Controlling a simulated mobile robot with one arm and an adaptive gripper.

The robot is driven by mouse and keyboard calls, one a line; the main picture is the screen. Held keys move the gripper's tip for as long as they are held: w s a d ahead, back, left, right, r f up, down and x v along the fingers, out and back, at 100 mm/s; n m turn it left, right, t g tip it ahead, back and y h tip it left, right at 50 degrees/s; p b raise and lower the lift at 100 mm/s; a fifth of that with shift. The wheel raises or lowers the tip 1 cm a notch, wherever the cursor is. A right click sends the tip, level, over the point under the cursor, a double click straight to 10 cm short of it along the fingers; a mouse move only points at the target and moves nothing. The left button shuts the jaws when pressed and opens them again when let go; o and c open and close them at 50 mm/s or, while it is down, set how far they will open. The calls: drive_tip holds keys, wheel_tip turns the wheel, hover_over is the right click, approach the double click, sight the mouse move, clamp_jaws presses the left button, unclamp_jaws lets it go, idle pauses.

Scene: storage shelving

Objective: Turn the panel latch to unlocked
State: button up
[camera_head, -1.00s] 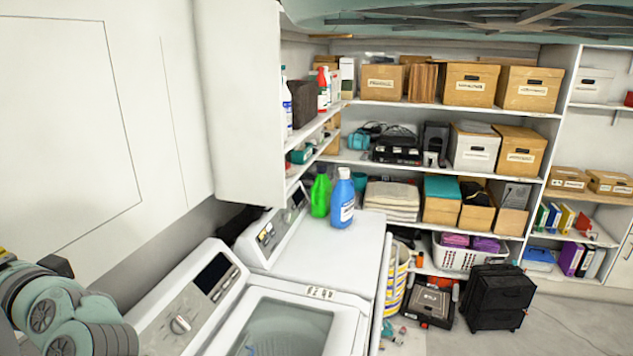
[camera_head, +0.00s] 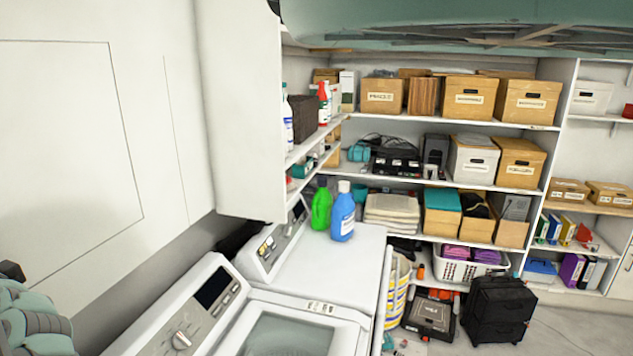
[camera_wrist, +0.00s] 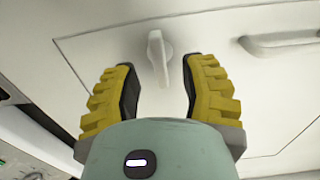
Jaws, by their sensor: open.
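In the wrist view, the panel latch (camera_wrist: 158,56) is a small pale knob with a raised grip, on a white panel (camera_wrist: 95,45) with a dark outline. Its grip stands roughly along the length of my fingers. My gripper (camera_wrist: 158,80) is open, with its yellow, dark-padded fingers on either side of the latch's lower part in the picture. I cannot tell whether the pads touch it; gaps show on both sides. In the head view, the outlined panel (camera_head: 65,140) is on the white wall at left, but the latch does not show there.
A handle (camera_wrist: 285,40) is at the right in the wrist view. In the head view, a washer (camera_head: 190,315) and dryer (camera_head: 325,265) stand below the wall, with green (camera_head: 321,205) and blue (camera_head: 343,215) bottles on top. Shelves with boxes (camera_head: 470,98) fill the back.

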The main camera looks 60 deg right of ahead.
drive_tip(key=shift+p+x, duration=0.9)
drive_tip(key=shift+x, duration=0.9)
drive_tip(key=shift+o, duration=0.5)
clamp_jaws()
